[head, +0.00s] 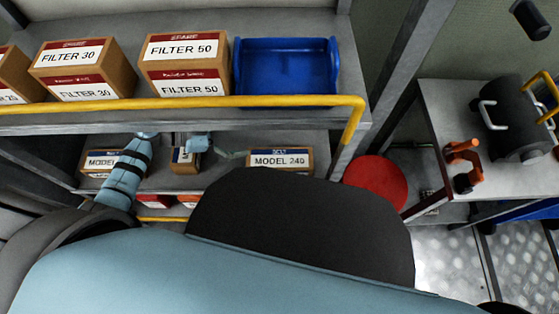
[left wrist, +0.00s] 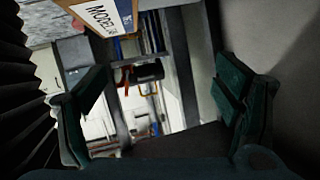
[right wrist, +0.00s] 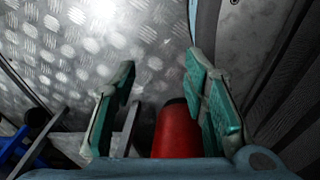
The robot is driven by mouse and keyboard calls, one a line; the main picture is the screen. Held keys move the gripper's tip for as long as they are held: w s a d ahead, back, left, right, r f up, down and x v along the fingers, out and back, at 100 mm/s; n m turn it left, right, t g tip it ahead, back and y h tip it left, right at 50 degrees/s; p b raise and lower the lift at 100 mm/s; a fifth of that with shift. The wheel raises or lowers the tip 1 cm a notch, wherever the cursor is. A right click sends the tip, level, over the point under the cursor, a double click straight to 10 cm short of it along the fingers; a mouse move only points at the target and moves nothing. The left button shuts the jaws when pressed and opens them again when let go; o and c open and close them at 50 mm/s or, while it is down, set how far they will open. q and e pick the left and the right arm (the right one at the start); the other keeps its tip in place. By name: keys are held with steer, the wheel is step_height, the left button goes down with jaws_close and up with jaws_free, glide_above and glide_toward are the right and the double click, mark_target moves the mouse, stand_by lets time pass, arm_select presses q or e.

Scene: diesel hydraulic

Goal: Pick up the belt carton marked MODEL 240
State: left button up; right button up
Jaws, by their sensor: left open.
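The brown carton marked MODEL 240 (head: 280,159) stands on the lower shelf in the head view, at the right end of its row. Its lower part is hidden behind a large dark part of my body. My left gripper (head: 218,151) reaches into that shelf, just left of this carton. In the left wrist view my left gripper (left wrist: 160,90) is open and empty. A carton labelled MODEL (left wrist: 100,16) is cut off at the top edge there, its number out of sight, outside the fingers. My right gripper (right wrist: 160,88) is open in the right wrist view.
Other MODEL cartons (head: 101,162) stand left on the lower shelf. Above are FILTER cartons (head: 186,65), a blue bin (head: 287,70) and a yellow rail (head: 240,101). A red round object (head: 377,182) stands right. A red object (right wrist: 176,131) shows beyond my right fingers.

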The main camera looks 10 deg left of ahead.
mark_target(275, 159)
arm_select(q)
steer(key=s+f+g, duration=0.3)
steer(key=s, duration=0.1)
steer(key=b+x, duration=0.1)
steer(key=x, duration=0.2)
steer(key=b+x, duration=0.1)
steer(key=x, duration=0.2)
steer(key=b+x, duration=0.2)
steer(key=x, duration=0.1)
steer(key=shift+w+d+f, duration=0.1)
steer(key=shift+d+f, duration=0.05)
steer(key=shift+f, duration=0.3)
steer(key=b+x, duration=0.1)
steer(key=x, duration=0.2)
steer(key=shift+w+d, duration=0.15)
steer(key=shift+d, duration=0.15)
steer(key=shift+r, duration=0.1)
steer(key=shift+c, duration=0.2)
arm_select(e)
steer(key=shift+t, duration=0.4)
steer(key=w+f, duration=0.2)
steer(key=f, duration=0.1)
steer(key=w+f, duration=0.1)
steer(key=shift+w+d+f, duration=0.2)
steer(key=shift+d+f, duration=0.05)
steer(key=shift+d, duration=0.15)
arm_select(q)
steer(key=c, duration=1.5)
arm_select(e)
steer(key=shift+s, duration=0.1)
